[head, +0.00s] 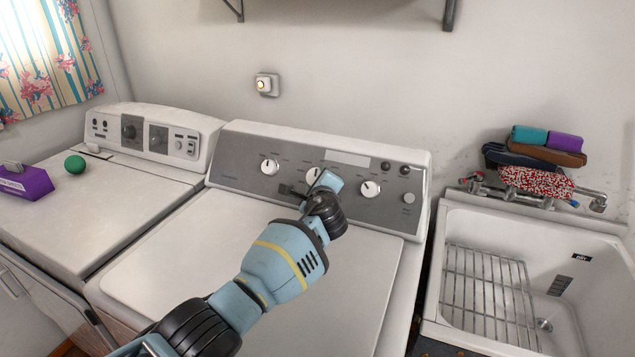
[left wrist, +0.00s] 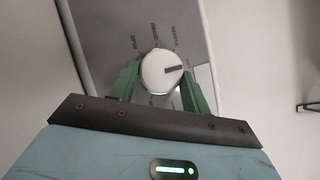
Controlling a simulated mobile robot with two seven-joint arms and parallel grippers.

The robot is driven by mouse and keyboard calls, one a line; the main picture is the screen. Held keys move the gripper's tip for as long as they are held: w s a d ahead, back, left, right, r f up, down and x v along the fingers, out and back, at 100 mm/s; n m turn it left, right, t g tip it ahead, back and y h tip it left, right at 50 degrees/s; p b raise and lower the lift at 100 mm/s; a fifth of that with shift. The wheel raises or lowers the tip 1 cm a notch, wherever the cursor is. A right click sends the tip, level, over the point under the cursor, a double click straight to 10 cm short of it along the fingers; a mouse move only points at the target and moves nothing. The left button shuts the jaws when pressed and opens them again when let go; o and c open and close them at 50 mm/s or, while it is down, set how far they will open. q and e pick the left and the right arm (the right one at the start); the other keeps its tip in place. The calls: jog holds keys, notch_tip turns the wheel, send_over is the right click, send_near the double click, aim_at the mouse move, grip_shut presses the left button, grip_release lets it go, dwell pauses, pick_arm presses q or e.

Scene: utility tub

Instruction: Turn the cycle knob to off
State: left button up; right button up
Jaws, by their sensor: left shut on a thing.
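The left knob (head: 270,167) and the right knob (head: 370,190) are clear of my arm. My left gripper (head: 310,184) is at the middle knob (head: 313,174), partly covering it in the head view. In the left wrist view the knob (left wrist: 160,72) sits between the two green fingers of my gripper (left wrist: 158,85), which are shut on its sides. Its dark pointer mark points right and slightly up in that view. Printed labels surround the knob, some hidden by the fingers. My right gripper is not in view.
A second machine (head: 120,200) stands at the left, with a purple box (head: 25,184) and a green ball (head: 75,164) on top. A utility tub (head: 480,225) with a wire rack (head: 485,285) is at the right. Folded cloths (head: 535,155) lie behind it.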

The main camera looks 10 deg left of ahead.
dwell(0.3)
pick_arm(q)
jog(key=o, duration=1)
jog(key=shift+c, duration=0.2)
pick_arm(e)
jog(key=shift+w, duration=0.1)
pick_arm(q)
jog(key=shift+s+d+r+p, duration=0.15)
jog(key=shift+s+r+p, duration=0.15)
jog(key=shift+s, duration=0.2)
jog(key=f+p+v, duration=0.1)
jog(key=p+v, duration=0.1)
jog(key=v, duration=0.4)
jog(key=shift+s+r, duration=0.35)
jog(key=shift+r, duration=0.05)
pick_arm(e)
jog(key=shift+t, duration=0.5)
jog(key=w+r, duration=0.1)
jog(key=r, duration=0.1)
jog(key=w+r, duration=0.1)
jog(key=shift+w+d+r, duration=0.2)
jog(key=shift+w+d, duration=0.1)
pick_arm(q)
jog(key=shift+d, duration=0.1)
